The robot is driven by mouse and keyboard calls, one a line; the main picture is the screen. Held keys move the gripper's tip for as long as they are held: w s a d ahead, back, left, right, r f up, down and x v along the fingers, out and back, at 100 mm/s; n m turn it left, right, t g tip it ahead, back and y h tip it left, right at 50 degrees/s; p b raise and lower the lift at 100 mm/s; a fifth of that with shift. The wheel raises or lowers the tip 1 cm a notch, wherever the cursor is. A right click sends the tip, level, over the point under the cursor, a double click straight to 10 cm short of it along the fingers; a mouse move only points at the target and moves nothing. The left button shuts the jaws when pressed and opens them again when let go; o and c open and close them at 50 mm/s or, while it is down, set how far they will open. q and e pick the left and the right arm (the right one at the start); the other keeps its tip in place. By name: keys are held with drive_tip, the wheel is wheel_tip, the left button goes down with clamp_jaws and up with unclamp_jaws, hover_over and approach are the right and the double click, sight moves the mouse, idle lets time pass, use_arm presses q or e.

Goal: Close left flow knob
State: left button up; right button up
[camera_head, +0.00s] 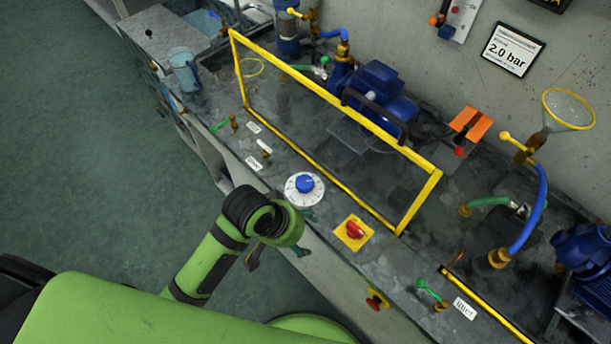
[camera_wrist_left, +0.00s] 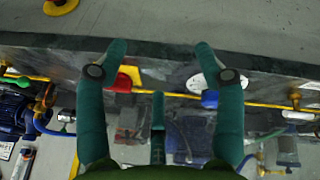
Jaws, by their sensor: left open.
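A blue knob (camera_head: 304,184) sits on a round white dial (camera_head: 291,190) on the bench's front ledge; its pointer setting is too small to read. No label on it names it as the left flow knob. In the left wrist view the blue knob (camera_wrist_left: 209,99) and white dial (camera_wrist_left: 197,83) are partly behind a finger. My left gripper (camera_head: 304,232) is just in front of the dial, mostly hidden by its own wrist. In the wrist view its teal fingers (camera_wrist_left: 161,48) are spread apart and empty. My right gripper is not in view.
A red knob on a yellow plate (camera_head: 353,232) is right of the dial. A yellow frame (camera_head: 320,90) stands behind it. Small valves with green levers (camera_head: 218,127) (camera_head: 430,290) are along the ledge. A red-and-yellow button (camera_head: 377,299) is on the bench front.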

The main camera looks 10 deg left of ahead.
sight(305, 183)
use_arm(q)
drive_tip(key=w+d+r, duration=0.1)
drive_tip(key=w, duration=0.1)
drive_tip(key=w+d+r+n+g, duration=0.1)
drive_tip(key=w+d, duration=0.1)
drive_tip(key=w+d+r+n+g, duration=0.1)
drive_tip(key=w, duration=0.1)
drive_tip(key=shift+d, duration=0.25)
drive_tip(key=w+a+r+n+y, duration=0.1)
drive_tip(key=w+a+n, duration=0.1)
drive_tip(key=w+a+r+n+y, duration=0.1)
drive_tip(key=w+a, duration=0.1)
drive_tip(key=w+a+r+n+g+y, duration=0.1)
drive_tip(key=w+a+n, duration=0.1)
drive_tip(key=w, duration=0.1)
drive_tip(key=shift+w+r+n, duration=0.1)
drive_tip(key=shift+n, duration=0.2)
drive_tip(key=shift+a, duration=0.15)
wheel_tip(305, 183, down, 7)
drive_tip(key=shift+r+p, duration=0.1)
drive_tip(key=shift+p, duration=0.4)
drive_tip(key=shift+c, duration=0.4)
drive_tip(key=c, duration=1)
